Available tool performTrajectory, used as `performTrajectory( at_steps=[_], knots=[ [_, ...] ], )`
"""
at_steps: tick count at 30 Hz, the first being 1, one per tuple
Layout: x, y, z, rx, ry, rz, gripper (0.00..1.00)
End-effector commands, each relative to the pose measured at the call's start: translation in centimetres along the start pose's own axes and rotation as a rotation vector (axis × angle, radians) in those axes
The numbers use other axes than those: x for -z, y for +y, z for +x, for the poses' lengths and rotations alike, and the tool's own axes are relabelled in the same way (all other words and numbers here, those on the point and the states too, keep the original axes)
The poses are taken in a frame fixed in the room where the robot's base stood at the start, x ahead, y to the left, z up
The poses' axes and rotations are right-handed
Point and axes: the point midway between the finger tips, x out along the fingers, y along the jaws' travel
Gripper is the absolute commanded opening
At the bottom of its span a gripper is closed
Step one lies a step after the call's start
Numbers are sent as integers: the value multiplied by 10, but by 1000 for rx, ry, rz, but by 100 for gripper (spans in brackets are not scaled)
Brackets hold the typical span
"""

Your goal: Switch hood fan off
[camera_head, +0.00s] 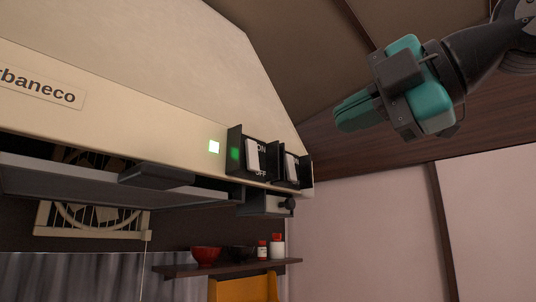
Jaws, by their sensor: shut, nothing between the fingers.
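The cream range hood (120,105) fills the left and middle of the view. On its front right end sit two dark switch housings. The left switch (252,155) has a white rocker with ON above and OFF below, and a green glow beside it. The right switch (291,168) also has a white rocker, and its lettering is mostly hidden.
A dark knob (289,204) sticks out under the hood's right end. A dark handle (157,175) juts out below the hood front. Below, a wall shelf (225,267) holds a red bowl (206,255), a dark bowl and small bottles. Free air lies between my gripper and the hood.

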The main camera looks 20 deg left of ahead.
Motion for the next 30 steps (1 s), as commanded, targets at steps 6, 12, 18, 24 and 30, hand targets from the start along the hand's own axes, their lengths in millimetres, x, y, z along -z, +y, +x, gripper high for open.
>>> performTrajectory(
  at_steps=[6,12,18,24,30],
  knots=[
    [2,1,25,4,6,4,0],
    [2,4,68,4,7,5,0],
    [1,4,108,5,3,4,0],
    [0,2,132,4,1,4,0],
    [0,0,139,1,-1,2,0]
  ],
)
